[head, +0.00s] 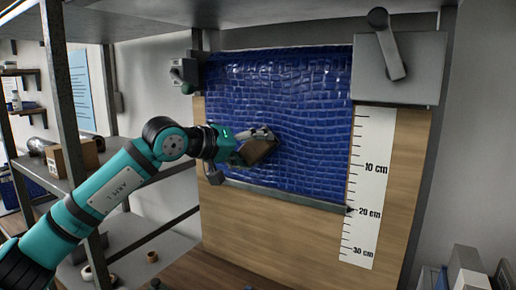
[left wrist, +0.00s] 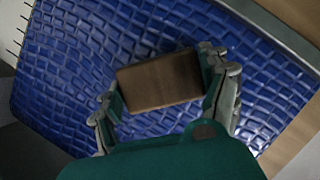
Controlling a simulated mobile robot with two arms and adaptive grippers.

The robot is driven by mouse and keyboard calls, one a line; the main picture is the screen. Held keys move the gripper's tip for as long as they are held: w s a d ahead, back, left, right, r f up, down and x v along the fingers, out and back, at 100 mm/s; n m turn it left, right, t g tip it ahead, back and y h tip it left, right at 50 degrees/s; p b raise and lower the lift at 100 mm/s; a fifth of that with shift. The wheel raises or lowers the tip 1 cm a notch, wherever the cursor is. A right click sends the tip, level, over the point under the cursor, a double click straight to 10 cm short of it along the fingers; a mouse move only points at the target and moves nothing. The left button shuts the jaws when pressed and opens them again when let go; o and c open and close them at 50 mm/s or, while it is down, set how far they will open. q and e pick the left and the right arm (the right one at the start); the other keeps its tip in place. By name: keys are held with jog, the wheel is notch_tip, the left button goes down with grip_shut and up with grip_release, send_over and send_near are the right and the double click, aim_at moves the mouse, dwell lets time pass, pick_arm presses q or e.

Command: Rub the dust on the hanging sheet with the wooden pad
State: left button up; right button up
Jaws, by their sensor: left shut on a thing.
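The hanging sheet (head: 305,105) is blue with a woven, tile-like relief. It hangs in front of a wooden board, and in the left wrist view the sheet (left wrist: 85,60) fills most of the background. My left gripper (head: 262,139) is shut on the wooden pad (head: 258,152), in front of the lower left part of the sheet. In the left wrist view the brown block-shaped pad (left wrist: 158,82) sits between both fingers. I cannot tell whether the pad touches the sheet. I cannot make out dust on the sheet. My right gripper is not in view.
A white scale (head: 366,185) marked in cm stands right of the sheet. A grey bar (head: 285,195) runs along the sheet's lower edge. A grey box with a lever (head: 400,68) is at the upper right. A metal shelf (head: 130,183) stands at the left.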

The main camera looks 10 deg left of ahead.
pick_arm(q)
jog(key=w+a+p, duration=0.1)
jog(key=w+a, duration=0.1)
jog(key=a, duration=0.4)
jog(key=shift+p, duration=0.35)
jog(key=shift+w, duration=0.1)
jog(key=s+a+b, duration=0.2)
jog(key=s+b, duration=0.1)
jog(key=s, duration=0.2)
jog(key=shift+s+b, duration=0.35)
jog(key=shift+s, duration=0.05)
dwell(0.4)
